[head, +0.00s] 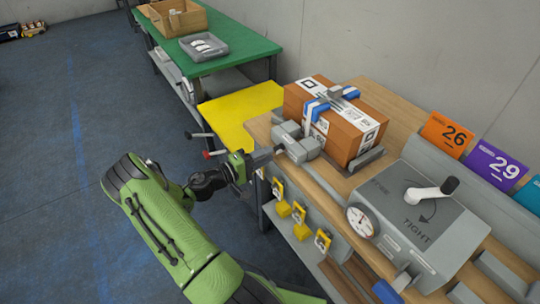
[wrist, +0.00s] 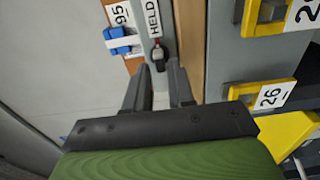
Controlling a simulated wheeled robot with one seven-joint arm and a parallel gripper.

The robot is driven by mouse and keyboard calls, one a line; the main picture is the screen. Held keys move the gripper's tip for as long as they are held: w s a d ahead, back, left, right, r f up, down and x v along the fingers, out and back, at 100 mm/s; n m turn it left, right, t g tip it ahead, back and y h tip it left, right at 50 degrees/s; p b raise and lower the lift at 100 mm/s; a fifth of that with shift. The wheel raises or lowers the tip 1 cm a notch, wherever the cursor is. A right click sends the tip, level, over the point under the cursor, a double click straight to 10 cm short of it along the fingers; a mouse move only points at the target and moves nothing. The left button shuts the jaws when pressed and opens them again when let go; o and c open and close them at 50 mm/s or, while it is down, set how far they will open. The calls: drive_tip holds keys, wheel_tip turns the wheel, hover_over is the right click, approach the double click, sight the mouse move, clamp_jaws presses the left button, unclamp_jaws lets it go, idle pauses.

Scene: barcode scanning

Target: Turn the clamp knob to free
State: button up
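The grey control box (head: 440,225) at right carries a crank (head: 430,193) with a white arm and black grip. TIGHT is printed below the crank, and a partly legible word, apparently FREE, is at its upper left; the crank points to the upper right. A grey clamp block (head: 299,143) stands against a strapped cardboard box (head: 335,118). My gripper (head: 268,155) is beside this block, left of the control box and away from the crank. In the wrist view my gripper (wrist: 160,88) is open, its two fingers apart, facing a HELD label (wrist: 153,18) and small black part (wrist: 158,56). Contact is unclear.
A round gauge (head: 360,221) is on the control box's front. Several yellow holders (head: 300,212) line the bench's front edge. Numbered cards (head: 446,134) stand behind the control box. A yellow surface (head: 240,112) and green table (head: 225,45) lie farther back. Open floor is at left.

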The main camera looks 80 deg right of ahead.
sight(279, 149)
drive_tip(key=shift+x, duration=1.25)
clamp_jaws()
